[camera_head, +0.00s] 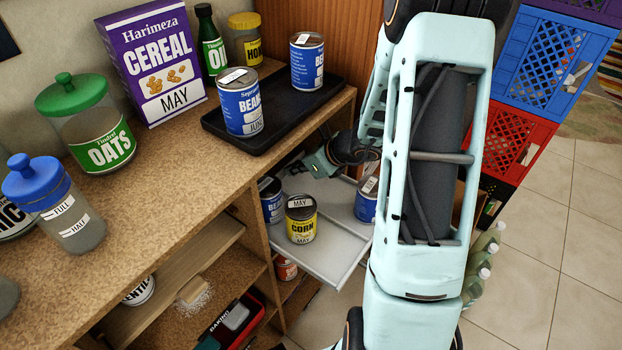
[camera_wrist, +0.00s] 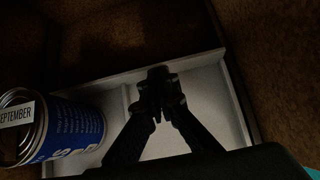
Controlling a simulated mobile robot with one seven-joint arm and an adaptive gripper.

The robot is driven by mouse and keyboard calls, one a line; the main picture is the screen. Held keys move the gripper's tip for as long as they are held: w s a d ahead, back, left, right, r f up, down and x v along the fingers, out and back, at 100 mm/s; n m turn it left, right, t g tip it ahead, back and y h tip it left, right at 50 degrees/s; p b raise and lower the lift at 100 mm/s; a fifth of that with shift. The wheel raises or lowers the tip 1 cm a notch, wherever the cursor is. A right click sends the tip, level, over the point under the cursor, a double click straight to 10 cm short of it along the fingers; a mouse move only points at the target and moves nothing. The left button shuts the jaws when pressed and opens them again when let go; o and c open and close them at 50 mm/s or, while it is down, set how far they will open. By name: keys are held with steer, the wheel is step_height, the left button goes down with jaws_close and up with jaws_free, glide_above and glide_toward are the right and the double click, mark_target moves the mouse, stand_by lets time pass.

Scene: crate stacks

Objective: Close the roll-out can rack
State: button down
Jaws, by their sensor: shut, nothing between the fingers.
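The roll-out can rack (camera_head: 338,230) is a pale grey tray, pulled out from the lower cabinet under the counter. On it stand a yellow corn can (camera_head: 301,226), a blue can (camera_head: 272,205) at the left and another blue can (camera_head: 366,206) at the right, partly behind my arm. My gripper reaches in low at the rack's back, under the counter edge; its tips are hard to make out there. In the wrist view my gripper (camera_wrist: 160,82) is shut and empty over the tray (camera_wrist: 215,100), near its end wall.
A black tray (camera_head: 262,137) with two bean cans is on the counter (camera_head: 170,190) above. Stacked crates (camera_head: 520,140) and bottles (camera_head: 482,262) stand at the right. Cabinet shelves (camera_head: 185,265) are at the left. Tiled floor is clear at far right.

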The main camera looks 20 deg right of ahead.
steer(key=shift+w+a, duration=0.4)
steer(key=shift+w, duration=0.2)
steer(key=shift+w+a, duration=0.35)
steer(key=shift+w, duration=0.2)
